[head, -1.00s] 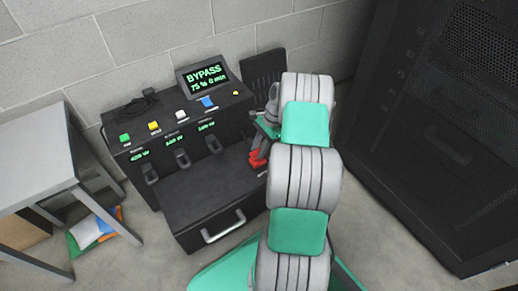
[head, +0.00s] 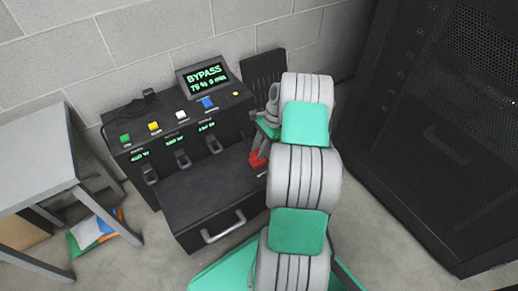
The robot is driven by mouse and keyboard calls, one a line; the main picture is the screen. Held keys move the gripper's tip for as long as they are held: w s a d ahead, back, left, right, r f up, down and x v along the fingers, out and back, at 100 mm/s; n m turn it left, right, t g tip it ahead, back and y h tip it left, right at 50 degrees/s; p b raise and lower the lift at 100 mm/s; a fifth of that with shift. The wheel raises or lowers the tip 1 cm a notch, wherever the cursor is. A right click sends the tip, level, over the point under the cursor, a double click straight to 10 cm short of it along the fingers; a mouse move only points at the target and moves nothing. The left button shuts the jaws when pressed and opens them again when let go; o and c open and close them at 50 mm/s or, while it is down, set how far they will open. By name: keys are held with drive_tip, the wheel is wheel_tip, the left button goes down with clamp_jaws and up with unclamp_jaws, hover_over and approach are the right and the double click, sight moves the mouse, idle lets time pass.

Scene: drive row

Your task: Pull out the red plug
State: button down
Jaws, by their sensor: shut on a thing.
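The red plug (head: 258,162) shows at the right end of the front of the black power unit (head: 205,185), partly hidden by my arm. My gripper (head: 260,150) is at the plug, shut on it from above. My arm hides most of the gripper and the unit's right end. I cannot tell whether the plug is still seated in its outlet. Several coloured tabs, green (head: 125,138), yellow (head: 154,126), white (head: 181,114) and blue (head: 207,102), stand along the top. The screen (head: 208,76) reads BYPASS.
A grey table (head: 35,150) stands at the left, with coloured packets (head: 95,232) on the floor below it. A tall black cabinet (head: 440,130) stands at the right. A block wall (head: 120,40) closes the back. The drawer handle (head: 223,227) juts out in front.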

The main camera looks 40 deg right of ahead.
sight(255, 153)
wheel_tip(255, 153, up, 4)
drive_tip(key=p, duration=0.3)
drive_tip(key=shift+f, duration=0.4)
drive_tip(key=c, duration=1.4)
unclamp_jaws()
drive_tip(key=shift+r, duration=0.15)
drive_tip(key=o, duration=0.3)
drive_tip(key=p+v, duration=0.3)
drive_tip(key=v, duration=0.4)
drive_tip(key=shift+d+r, duration=0.15)
drive_tip(key=shift+r, duration=0.15)
